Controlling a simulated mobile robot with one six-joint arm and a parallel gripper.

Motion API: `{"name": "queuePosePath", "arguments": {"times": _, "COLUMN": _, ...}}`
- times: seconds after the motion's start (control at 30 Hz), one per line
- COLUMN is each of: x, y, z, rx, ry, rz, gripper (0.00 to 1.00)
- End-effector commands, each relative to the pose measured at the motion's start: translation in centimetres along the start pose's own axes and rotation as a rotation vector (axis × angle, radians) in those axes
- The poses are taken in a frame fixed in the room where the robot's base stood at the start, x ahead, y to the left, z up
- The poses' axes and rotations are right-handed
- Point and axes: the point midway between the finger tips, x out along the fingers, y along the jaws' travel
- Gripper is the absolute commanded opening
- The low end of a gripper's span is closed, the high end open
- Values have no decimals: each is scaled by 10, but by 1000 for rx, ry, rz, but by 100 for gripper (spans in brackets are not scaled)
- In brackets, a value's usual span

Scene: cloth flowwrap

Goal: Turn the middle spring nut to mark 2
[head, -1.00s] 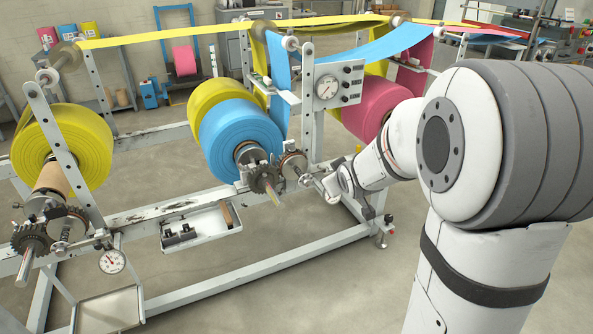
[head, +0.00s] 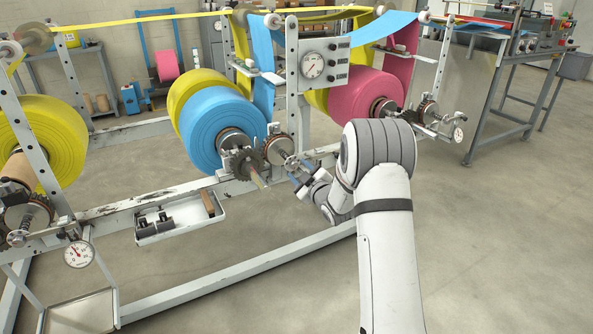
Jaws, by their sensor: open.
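The middle station carries a blue roll (head: 222,130). On its shaft end are a toothed wheel (head: 243,165) and a brake disc (head: 280,150). A spring and the middle spring nut (head: 306,164) sit just right of this disc, small and partly hidden by my gripper. My gripper (head: 307,175) is open, with its fingers close to the nut end of the shaft. I cannot tell whether they touch the nut. No mark numbers are readable there.
A gauge panel (head: 323,63) stands above on the frame. A tray (head: 181,218) with parts hangs left of my gripper, above the lower rail (head: 240,272). The left yellow roll (head: 40,145) and right pink roll (head: 365,95) flank the middle. The floor at right is clear.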

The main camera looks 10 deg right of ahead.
Motion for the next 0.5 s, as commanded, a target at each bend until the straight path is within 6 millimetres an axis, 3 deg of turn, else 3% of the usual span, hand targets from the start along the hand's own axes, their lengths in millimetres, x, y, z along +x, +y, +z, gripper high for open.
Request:
{"name": "queuePosePath", "arguments": {"times": 0.2, "x": 24, "y": 0, "z": 0, "rx": -1, "ry": 0, "rz": 0, "gripper": 46}}
{"name": "queuePosePath", "arguments": {"times": 0.5, "x": 28, "y": 0, "z": 0, "rx": 0, "ry": -3, "rz": 0, "gripper": 46}}
